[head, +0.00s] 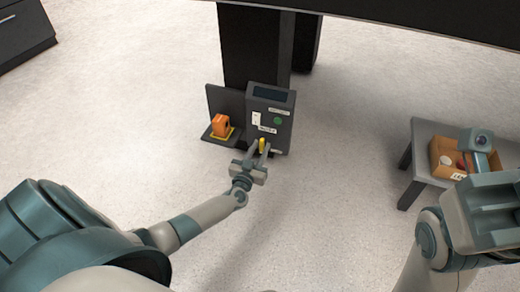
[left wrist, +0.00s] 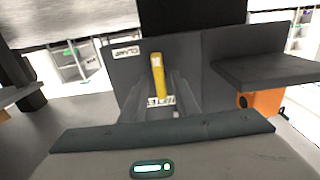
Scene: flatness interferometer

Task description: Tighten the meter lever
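In the left wrist view the lever (left wrist: 158,78) stands out beside a label that looks like METER, upside down. Another label there seems to read CLAMP. My left gripper (head: 258,150) is at the lever, its fingers apart on either side of it. In the left wrist view the fingers (left wrist: 158,100) show gaps to the lever; I cannot see contact.
A grey low table (head: 424,135) with an orange-brown bin (head: 440,158) stands at the right. The floor between is clear.

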